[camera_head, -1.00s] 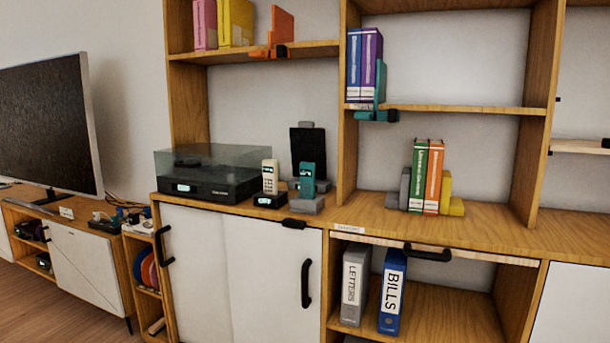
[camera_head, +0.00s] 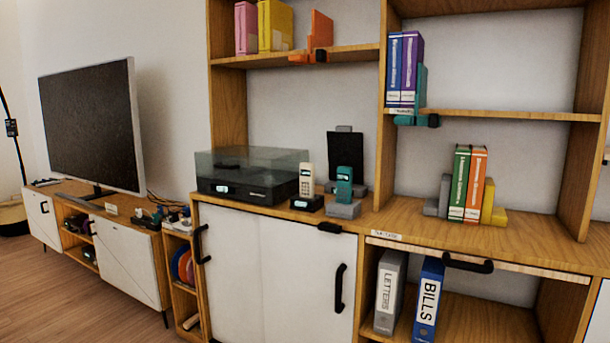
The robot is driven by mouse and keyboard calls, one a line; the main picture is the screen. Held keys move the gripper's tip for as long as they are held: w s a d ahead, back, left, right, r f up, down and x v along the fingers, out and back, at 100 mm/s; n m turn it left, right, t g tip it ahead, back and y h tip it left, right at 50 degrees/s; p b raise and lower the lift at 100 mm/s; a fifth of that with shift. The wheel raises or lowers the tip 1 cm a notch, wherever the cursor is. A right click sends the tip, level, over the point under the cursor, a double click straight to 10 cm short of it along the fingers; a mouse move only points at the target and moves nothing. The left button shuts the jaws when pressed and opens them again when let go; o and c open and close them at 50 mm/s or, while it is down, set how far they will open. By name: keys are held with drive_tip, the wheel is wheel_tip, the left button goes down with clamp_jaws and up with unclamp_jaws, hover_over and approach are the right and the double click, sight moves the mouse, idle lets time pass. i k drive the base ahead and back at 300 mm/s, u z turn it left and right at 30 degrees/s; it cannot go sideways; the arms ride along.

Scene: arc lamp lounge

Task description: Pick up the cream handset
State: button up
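The cream handset (camera_head: 306,180) stands upright in a black charging base (camera_head: 306,204) on the wooden cabinet top, in the middle of the head view. A teal handset (camera_head: 344,183) stands in a grey base (camera_head: 343,210) just to its right. My gripper is not in view, so its state and its place relative to the handset are hidden.
A turntable with a clear cover (camera_head: 250,176) stands left of the handset. A dark tablet-like panel (camera_head: 345,158) stands behind the teal handset. Books (camera_head: 466,183) stand between bookends at right. A television (camera_head: 93,127) is at far left. Floor (camera_head: 90,305) shows at lower left.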

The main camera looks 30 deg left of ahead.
sight(307, 170)
drive_tip(key=u, duration=1.7)
drive_tip(key=k, duration=1.1)
drive_tip(key=u, duration=1.15)
drive_tip(key=i, duration=2.4)
drive_tip(key=z, duration=0.5)
drive_tip(key=i, duration=1.2)
drive_tip(key=z, duration=1.75)
drive_tip(key=i, duration=0.8)
drive_tip(key=z, duration=0.7)
